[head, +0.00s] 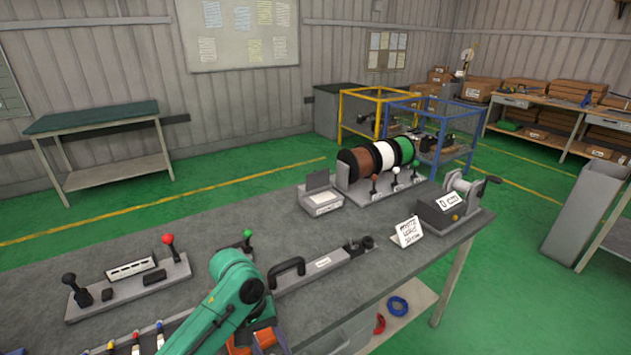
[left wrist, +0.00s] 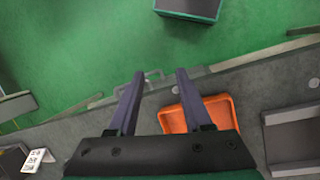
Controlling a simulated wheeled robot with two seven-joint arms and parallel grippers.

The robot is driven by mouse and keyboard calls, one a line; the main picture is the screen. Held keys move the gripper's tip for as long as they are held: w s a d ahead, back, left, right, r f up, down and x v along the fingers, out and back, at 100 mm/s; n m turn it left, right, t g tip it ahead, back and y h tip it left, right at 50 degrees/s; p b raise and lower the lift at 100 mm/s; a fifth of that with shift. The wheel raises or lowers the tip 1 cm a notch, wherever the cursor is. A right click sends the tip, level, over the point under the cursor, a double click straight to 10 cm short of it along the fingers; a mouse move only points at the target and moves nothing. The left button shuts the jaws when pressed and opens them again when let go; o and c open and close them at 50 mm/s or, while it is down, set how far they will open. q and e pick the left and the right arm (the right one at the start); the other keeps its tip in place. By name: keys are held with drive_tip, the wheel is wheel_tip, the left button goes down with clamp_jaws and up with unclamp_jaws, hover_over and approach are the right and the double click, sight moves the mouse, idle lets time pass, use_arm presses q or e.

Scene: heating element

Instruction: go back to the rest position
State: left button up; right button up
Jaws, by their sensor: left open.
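My left gripper (left wrist: 160,80) shows in the left wrist view with its two dark fingers spread apart and nothing between them. The fingers point out over the grey workbench edge, with green floor beyond. In the head view a green arm link of mine covers part of the bench front, and no fingertips of mine show there. My right gripper is in neither view.
The grey workbench (head: 230,215) holds a lever panel (head: 130,285), a black handle (head: 287,267), a rack of wire spools (head: 377,157), a white sign card (head: 408,231) and a crank winder (head: 467,190). A side table (head: 95,120) stands at the back left.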

use_arm(q)
drive_tip(key=s+a+f+m+t+y, duration=0.35)
drive_tip(key=s+a+m+t, duration=0.2)
drive_tip(key=s+a, duration=0.75)
wheel_tip(320, 180, down, 22)
drive_tip(key=a, duration=0.1)
drive_tip(key=s+a+f+g+b, duration=0.1)
drive_tip(key=s+a+f+g, duration=0.1)
drive_tip(key=s+f, duration=1.5)
drive_tip(key=shift+s+a+f+b, duration=0.35)
drive_tip(key=shift+s+a, duration=0.1)
drive_tip(key=shift+a, duration=0.1)
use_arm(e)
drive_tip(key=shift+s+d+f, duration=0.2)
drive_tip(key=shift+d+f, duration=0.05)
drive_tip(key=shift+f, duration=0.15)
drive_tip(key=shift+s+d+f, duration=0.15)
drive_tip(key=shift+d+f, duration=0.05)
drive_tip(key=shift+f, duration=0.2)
